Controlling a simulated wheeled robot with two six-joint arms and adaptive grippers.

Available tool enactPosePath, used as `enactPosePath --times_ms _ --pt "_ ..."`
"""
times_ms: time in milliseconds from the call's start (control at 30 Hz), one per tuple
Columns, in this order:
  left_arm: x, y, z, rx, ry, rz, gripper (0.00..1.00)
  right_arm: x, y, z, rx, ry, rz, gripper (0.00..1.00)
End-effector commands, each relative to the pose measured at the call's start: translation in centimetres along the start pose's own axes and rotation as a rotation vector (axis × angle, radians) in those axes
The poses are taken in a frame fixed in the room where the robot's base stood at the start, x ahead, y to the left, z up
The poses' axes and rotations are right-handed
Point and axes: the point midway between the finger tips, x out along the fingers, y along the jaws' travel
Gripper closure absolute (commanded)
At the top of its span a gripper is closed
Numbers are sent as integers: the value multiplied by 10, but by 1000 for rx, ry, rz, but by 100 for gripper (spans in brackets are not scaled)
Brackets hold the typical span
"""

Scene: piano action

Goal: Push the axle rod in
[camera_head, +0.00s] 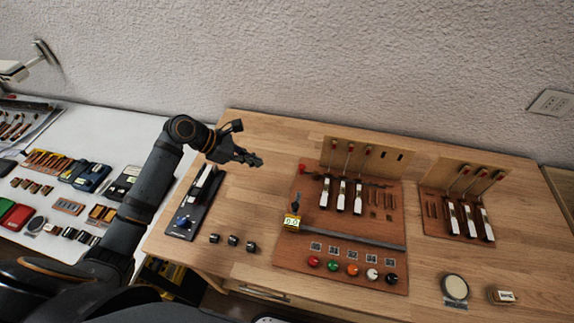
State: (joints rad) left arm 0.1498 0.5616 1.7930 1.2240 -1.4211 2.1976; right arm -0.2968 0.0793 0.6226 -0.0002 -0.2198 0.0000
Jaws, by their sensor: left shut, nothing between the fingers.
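The piano action model (340,249) is a reddish-brown board with an upright wooden back panel on the wooden table. It carries white keys (341,196) and thin upright stems with red tips. A small dark red piece (301,169) sticks out at the left end of the key row; it may be the end of the axle rod, but it is too small to be sure. My left gripper (259,162) is shut and empty, above the table to the left of the board and apart from it. My right gripper is not in view.
A second, smaller key model (437,226) stands at the right. A black device (185,221) and small dark blocks (233,240) lie left. The white table (120,124) holds many parts.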

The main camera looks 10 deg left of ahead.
Motion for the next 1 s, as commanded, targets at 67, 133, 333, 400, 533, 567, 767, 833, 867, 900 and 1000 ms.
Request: enactPosePath --times_ms 67,133,333,400,533,567,767,833,867,900,1000 --pt "-1 -1 0 -35 -4 -3 100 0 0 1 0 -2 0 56" --pt "-1 -2 0 -43 -6 -4 100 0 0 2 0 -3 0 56" --pt "16 -1 2 -43 -11 -5 100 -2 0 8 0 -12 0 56" --pt "30 -2 3 -42 -12 -6 100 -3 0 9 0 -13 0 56" --pt "58 -2 3 -43 -12 -6 100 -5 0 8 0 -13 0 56" --pt "65 -2 3 -43 -11 -6 100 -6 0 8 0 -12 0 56" --pt "104 -2 7 -39 -9 -5 100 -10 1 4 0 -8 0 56" --pt "111 -1 17 -38 -9 -4 100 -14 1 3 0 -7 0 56" --pt "114 -2 20 -38 -9 -5 100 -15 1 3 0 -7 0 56" --pt "118 -1 22 -38 -7 -5 100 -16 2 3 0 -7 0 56" --pt "124 -1 27 -37 -5 -3 100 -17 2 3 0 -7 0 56"
